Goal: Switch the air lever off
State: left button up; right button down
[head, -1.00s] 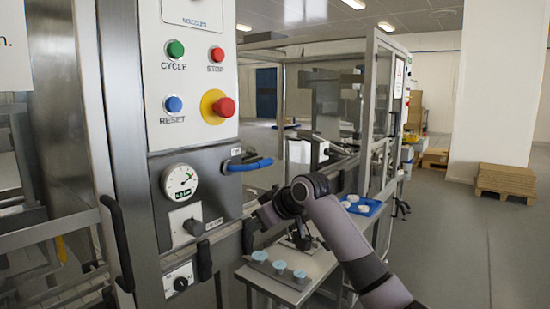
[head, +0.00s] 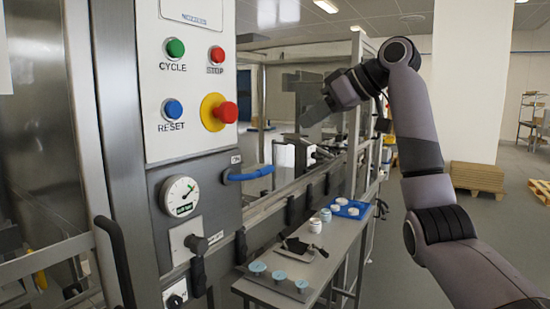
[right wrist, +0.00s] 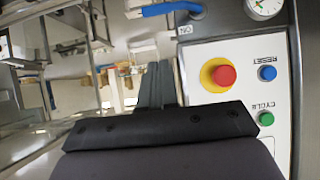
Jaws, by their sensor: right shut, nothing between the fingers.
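The air lever is a blue handle (head: 250,174) on the grey front panel, below the red emergency button. It lies about level, its free end pointing right. In the right wrist view the blue lever (right wrist: 172,9) is at the top edge, with a small ON label beside its pivot. My right gripper (head: 312,113) is raised above and to the right of the lever, apart from it. Its fingers (right wrist: 157,85) are together and hold nothing. My left gripper is not in view.
The panel holds a round gauge (head: 179,196), a red emergency button (head: 226,112) and blue reset button (head: 172,109). Below stands a side table with jars (head: 315,225), a blue tray (head: 350,209) and several light-blue discs (head: 257,267). A black door handle (head: 116,255) sticks out at left.

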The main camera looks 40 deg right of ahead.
pick_arm(q)
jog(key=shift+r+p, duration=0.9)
jog(key=shift+p, duration=0.05)
pick_arm(e)
jog(key=s+f+x, duration=0.1)
jog(key=f+x, duration=0.1)
jog(key=x, duration=1)
jog(key=shift+d+f, duration=0.25)
jog(key=shift+f, duration=0.2)
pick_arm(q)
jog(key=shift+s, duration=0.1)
pick_arm(e)
jog(key=shift+w+f, duration=0.1)
jog(key=shift+w, duration=0.05)
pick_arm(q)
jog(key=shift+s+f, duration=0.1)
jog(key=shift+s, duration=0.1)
pick_arm(e)
jog(key=shift+d+f+m, duration=0.1)
jog(key=shift+f+m, duration=0.1)
jog(key=shift+m, duration=0.1)
